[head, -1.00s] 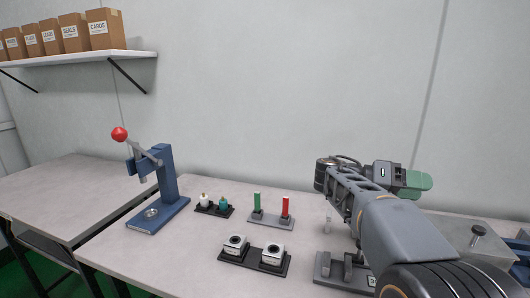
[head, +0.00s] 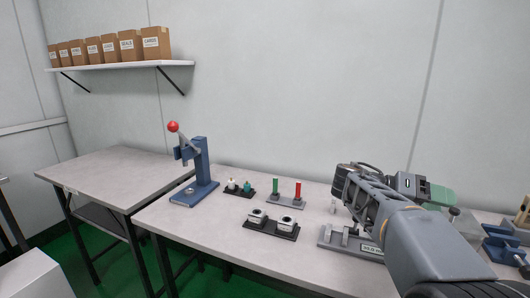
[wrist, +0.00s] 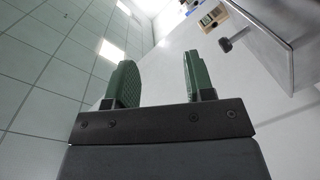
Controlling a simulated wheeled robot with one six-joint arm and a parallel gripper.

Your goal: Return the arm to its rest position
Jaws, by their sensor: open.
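My arm reaches in from the lower right of the head view, raised over the right part of the workbench (head: 190,228). My gripper (head: 445,193) points to the right there, its green finger seen from the side. In the wrist view my gripper (wrist: 155,80) shows two green ridged fingers spread apart with nothing between them. Behind the fingers the wrist view shows ceiling panels, lights and the wall.
A blue press (head: 203,170) with a red knob stands on the bench. A black holder with two white-topped units (head: 257,215), a stand with green and red sticks (head: 298,191) and a grey fixture (head: 345,237) sit nearby. Boxes (head: 155,43) line the wall shelf.

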